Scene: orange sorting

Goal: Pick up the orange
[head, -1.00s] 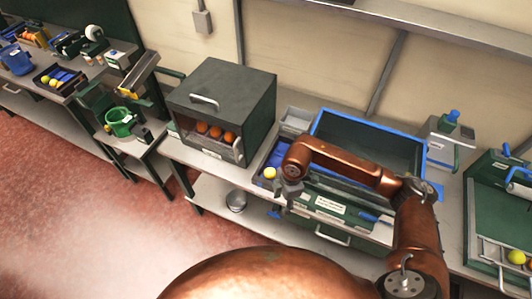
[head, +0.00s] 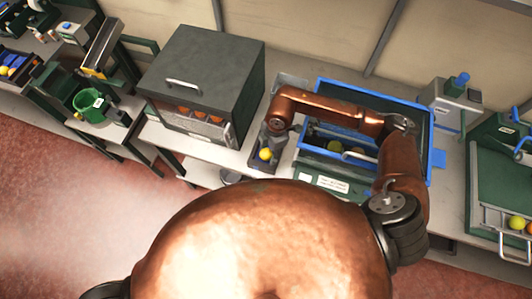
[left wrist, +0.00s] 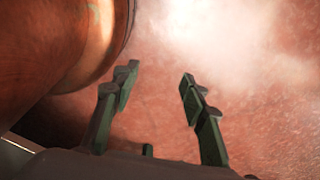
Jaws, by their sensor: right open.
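Several oranges (head: 198,112) sit in a row inside a dark box cabinet (head: 217,62), behind its front opening and partly hidden by the upper edge. My right gripper (head: 268,142) is open to the right of the cabinet, above a narrow dark tray, with its fingertips hard to make out. A yellow ball (head: 265,154) lies just below it in that tray; I cannot tell whether they touch. Part of another orange (head: 529,227) shows at the far right edge. My left gripper (left wrist: 158,105) is open and empty over the red floor in the left wrist view.
A green bucket (head: 90,101) stands on the left bench. Another yellow ball (head: 516,222) lies on the right-hand rack. The floor at left is clear.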

